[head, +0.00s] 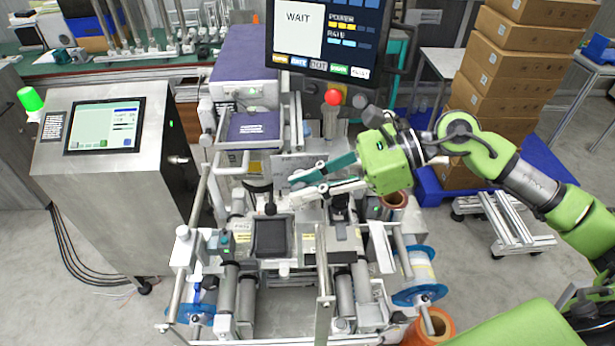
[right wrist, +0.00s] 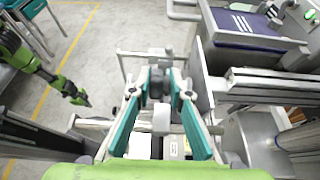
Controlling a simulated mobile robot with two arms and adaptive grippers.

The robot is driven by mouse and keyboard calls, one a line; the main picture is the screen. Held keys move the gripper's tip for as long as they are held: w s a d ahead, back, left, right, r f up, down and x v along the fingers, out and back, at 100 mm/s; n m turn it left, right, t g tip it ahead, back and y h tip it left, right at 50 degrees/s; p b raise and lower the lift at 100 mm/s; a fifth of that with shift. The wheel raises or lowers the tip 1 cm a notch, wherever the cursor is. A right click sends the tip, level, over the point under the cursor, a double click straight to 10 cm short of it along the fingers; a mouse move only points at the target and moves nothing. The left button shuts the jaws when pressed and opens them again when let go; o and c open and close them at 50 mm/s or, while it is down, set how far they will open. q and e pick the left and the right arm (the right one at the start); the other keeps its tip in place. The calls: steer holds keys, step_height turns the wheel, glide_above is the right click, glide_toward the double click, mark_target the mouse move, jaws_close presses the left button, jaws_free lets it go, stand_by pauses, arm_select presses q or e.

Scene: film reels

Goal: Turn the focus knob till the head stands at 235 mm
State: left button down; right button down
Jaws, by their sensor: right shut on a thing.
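My right gripper (head: 298,182) reaches in from the right over the machine. Its two teal-padded fingers are shut on a small grey part, which I take to be the focus knob (right wrist: 158,84), beside the upright column (head: 294,130). The fingers hide most of the knob in the head view. The marking head (head: 256,168) hangs left of the fingertips, above the dark square plate (head: 271,238). I cannot read a height in millimetres anywhere. My left gripper (right wrist: 79,97) shows small and far off in the right wrist view, apart from the machine; its finger state is unclear.
A screen reading WAIT (head: 321,35) hangs above, with a red button (head: 333,97) below it. A steel cabinet with a display (head: 104,125) stands left. Film reels (head: 418,275) sit at the machine's front right. Stacked cartons (head: 515,75) stand right. Grey floor is free at lower left.

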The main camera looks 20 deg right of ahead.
steer(key=shift+s+a+r+h+p, duration=0.15)
steer(key=shift+a+r+h+p, duration=0.05)
steer(key=shift+h+p, duration=0.15)
stand_by(0.3)
steer(key=c, duration=2.1)
jaws_free()
steer(key=shift+c, duration=0.2)
steer(key=shift+o, duration=0.3)
steer(key=shift+s+r, duration=0.1)
steer(key=shift+s, duration=0.15)
steer(key=shift+w, duration=0.2)
